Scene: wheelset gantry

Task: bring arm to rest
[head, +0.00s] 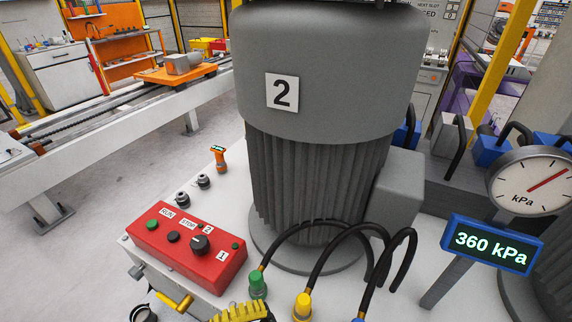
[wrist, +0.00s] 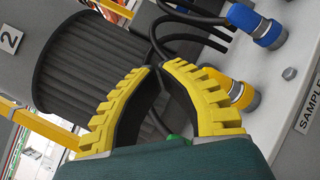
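My gripper (wrist: 157,66) shows in the wrist view as two ridged yellow fingers with dark inner sides. The fingers bow apart near the palm and their tips come close together. The dark hose behind them hides whether the tips touch. I see nothing held between them. In the head view, only a yellow ridged part of my gripper shows at the bottom edge, in front of the grey ribbed motor-like unit marked 2 (head: 320,190) and close to the green hose connector (head: 258,285).
A red control box (head: 187,248) is left of the unit. Black hoses with yellow (head: 302,306) and blue (wrist: 257,26) connectors lie close by. A 360 kPa display (head: 491,244) and dial gauge (head: 530,181) stand at right. Open floor (head: 90,190) lies beyond the bench at left.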

